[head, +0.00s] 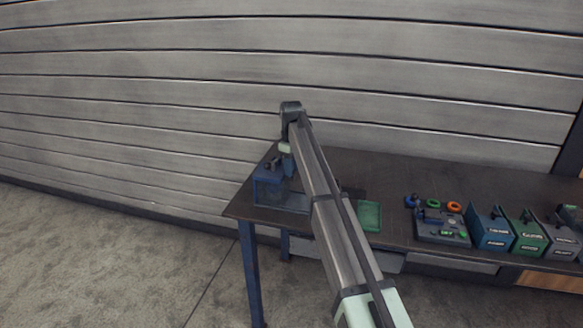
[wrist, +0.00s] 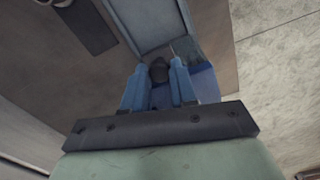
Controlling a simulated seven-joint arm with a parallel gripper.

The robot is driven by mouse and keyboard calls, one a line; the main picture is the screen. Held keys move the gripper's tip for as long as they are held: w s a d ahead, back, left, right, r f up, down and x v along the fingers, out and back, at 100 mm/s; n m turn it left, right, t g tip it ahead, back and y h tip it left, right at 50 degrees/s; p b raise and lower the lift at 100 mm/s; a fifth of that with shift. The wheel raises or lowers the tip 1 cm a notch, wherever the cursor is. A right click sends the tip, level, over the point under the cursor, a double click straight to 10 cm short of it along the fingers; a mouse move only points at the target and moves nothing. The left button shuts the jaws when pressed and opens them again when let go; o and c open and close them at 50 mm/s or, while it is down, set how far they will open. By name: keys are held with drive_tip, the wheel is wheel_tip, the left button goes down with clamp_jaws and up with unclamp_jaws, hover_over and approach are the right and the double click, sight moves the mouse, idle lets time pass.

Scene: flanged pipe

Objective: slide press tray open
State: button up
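A blue press (head: 267,188) stands on the left end of the dark table in the head view, partly behind my arm. My gripper (wrist: 159,77) points down over it. In the wrist view its two blue fingers stand a little apart, with a dark knob (wrist: 159,71) filling the space between their tips. They look shut on this knob. Blue frame parts of the press (wrist: 143,24) and a deeper blue surface (wrist: 201,85) show around the fingers. Which blue part is the tray is hard to tell. In the head view the fingertips are mostly hidden.
The table (head: 390,178) runs right along a slatted wall. A green mat (head: 369,215), a small panel (head: 441,228) with coloured rings behind it, and several labelled bins (head: 490,232) stand right of my arm. The floor left of the table is clear.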

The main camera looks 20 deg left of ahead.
clamp_jaws()
drive_tip(key=d, duration=1.1)
drive_tip(key=shift+o, duration=1.6)
unclamp_jaws()
drive_tip(key=shift+r, duration=0.1)
wheel_tip(320, 180, up, 14)
drive_tip(key=shift+f, duration=0.2)
